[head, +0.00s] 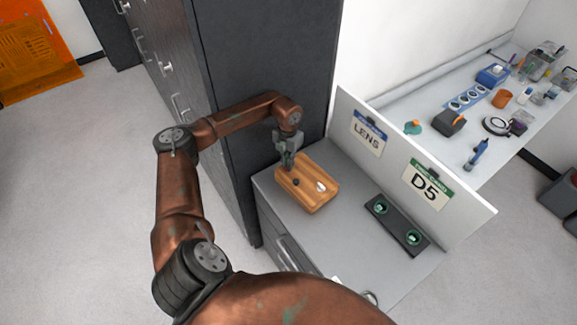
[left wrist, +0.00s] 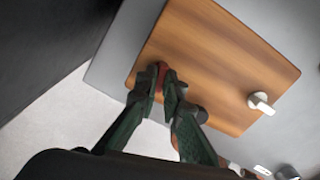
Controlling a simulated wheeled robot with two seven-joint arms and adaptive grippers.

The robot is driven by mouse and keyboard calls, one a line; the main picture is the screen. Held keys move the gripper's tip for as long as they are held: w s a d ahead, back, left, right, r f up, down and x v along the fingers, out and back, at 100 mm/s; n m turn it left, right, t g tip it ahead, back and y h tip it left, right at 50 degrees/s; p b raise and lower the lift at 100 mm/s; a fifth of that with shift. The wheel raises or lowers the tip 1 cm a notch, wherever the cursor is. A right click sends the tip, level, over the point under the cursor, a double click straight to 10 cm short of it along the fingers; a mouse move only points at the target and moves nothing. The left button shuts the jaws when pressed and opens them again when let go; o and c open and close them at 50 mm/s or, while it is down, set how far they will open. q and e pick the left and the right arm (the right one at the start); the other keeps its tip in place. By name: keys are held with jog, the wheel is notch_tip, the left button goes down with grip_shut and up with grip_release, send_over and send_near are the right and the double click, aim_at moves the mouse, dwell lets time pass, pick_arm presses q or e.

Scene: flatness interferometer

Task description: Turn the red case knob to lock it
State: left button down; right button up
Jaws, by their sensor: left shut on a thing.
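The wooden case (head: 315,200) lies on the grey cabinet top; its top face (left wrist: 215,60) fills much of the left wrist view. The red knob (left wrist: 162,68) shows as a small red patch between my left gripper's (left wrist: 160,84) fingertips, near one edge of the case. My left gripper (head: 287,163) is shut on this knob, at the case's far left corner in the head view, where the gripper hides the knob. A white knob (head: 321,186) and a dark knob (head: 296,182) also sit on the case. My right gripper is not in view.
A dark holder (head: 399,226) with two green-ringed sockets lies right of the case. A white panel with LENS (head: 367,136) and D5 (head: 426,184) signs stands behind. A tall dark cabinet (head: 265,70) rises close beside my left arm. Cabinet top in front of the case is clear.

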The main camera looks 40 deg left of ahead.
pick_arm(q)
jog(key=shift+m+b, duration=0.45)
jog(key=shift+m, duration=0.65)
jog(key=c, duration=2.1)
grip_release()
notch_tip(320, 180, up, 12)
jog(key=shift+r, duration=0.1)
